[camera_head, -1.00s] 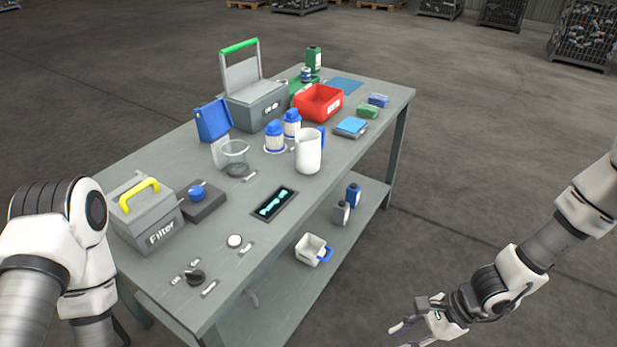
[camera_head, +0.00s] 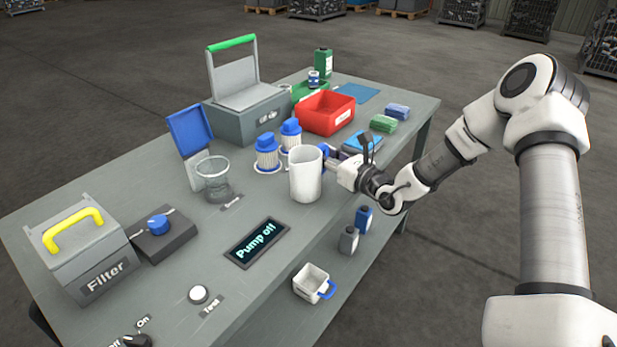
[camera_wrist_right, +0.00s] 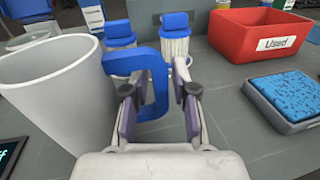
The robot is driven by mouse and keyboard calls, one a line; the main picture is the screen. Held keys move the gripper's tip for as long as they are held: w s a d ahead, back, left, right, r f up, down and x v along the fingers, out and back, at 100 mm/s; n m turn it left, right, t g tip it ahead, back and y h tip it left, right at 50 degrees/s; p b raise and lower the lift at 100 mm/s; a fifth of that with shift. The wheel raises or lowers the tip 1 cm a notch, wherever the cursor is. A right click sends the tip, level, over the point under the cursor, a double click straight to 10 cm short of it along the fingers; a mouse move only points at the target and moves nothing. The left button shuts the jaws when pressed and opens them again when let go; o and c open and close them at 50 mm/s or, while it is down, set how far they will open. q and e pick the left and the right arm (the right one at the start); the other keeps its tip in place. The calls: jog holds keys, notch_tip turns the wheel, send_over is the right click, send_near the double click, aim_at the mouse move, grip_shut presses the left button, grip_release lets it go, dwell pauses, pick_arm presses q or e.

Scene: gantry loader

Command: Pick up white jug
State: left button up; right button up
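The white jug (camera_head: 305,175) stands upright on the grey table, its blue handle toward the right. In the right wrist view the jug's white body (camera_wrist_right: 55,90) is on the left, with the blue handle (camera_wrist_right: 155,85) in the middle. My right gripper (camera_head: 335,167) is at the handle. In the wrist view its fingers (camera_wrist_right: 159,112) are apart, with the handle's outer bar between them; a gap shows at the right finger. Contact at the left finger cannot be told. My left gripper is not in view.
Two blue-capped filters (camera_head: 268,155) stand behind the jug, a clear beaker (camera_head: 214,180) to its left. A red bin (camera_head: 325,112) and a blue sponge tray (camera_wrist_right: 290,97) lie beyond. A white square container with blue handle (camera_head: 311,282) sits on the lower shelf.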

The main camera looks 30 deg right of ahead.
jog(key=shift+s+r, duration=0.1)
jog(key=shift+r, duration=0.1)
jog(key=shift+f, duration=0.1)
grip_shut()
jog(key=shift+r+p, duration=0.5)
jog(key=shift+r, duration=1.25)
jog(key=a+r+b, duration=0.1)
jog(key=a, duration=1.5)
jog(key=shift+r, duration=0.3)
